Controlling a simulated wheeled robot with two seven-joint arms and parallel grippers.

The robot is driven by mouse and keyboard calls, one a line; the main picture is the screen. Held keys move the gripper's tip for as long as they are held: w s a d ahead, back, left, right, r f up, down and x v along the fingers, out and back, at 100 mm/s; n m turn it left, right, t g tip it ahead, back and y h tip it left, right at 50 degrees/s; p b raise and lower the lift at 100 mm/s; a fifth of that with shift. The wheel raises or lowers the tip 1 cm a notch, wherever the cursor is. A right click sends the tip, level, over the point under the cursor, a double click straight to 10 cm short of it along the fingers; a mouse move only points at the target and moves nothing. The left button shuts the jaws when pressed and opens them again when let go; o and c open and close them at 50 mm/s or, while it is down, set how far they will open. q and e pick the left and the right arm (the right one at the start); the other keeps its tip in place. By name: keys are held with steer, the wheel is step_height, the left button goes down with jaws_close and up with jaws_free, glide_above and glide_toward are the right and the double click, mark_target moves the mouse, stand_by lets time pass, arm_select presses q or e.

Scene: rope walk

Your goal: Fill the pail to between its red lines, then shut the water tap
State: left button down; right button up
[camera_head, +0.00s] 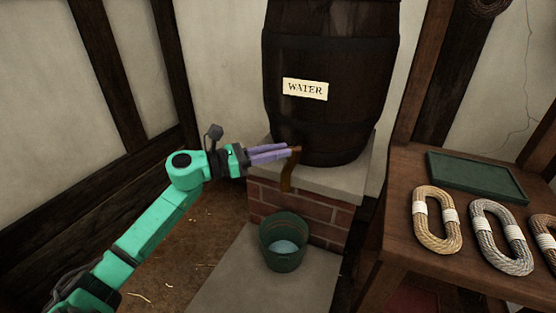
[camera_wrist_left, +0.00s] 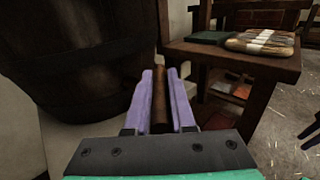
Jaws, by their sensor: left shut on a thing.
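A dark wooden barrel (camera_head: 330,55) bears a cream label reading WATER (camera_head: 305,89). A brown wooden tap (camera_head: 287,178) is at its lower front. My left gripper (camera_head: 292,152) has its purple fingers at the top of the tap. In the left wrist view, the fingers (camera_wrist_left: 160,90) are shut on the brown tap handle (camera_wrist_left: 160,108), one on each side. The green pail (camera_head: 283,265) stands below the tap, with pale water (camera_head: 284,248) inside. I cannot make out its red lines or a falling stream. My right gripper is not in view.
The barrel rests on a brick stand (camera_head: 330,220) with a stone top. The pail stands on a pale slab (camera_head: 240,285). On the right, a wooden table (camera_head: 400,210) holds a green tray (camera_head: 475,158) and several rope coils (camera_head: 437,220).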

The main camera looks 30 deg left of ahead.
arm_select(q)
steer(key=c, duration=0.8)
jaws_free()
steer(key=shift+s+a+f, duration=0.1)
steer(key=shift+s+a, duration=0.2)
steer(key=shift+a, duration=0.05)
steer(key=v, duration=1.3)
steer(key=shift+s+a, duration=0.2)
steer(key=shift+a, duration=0.05)
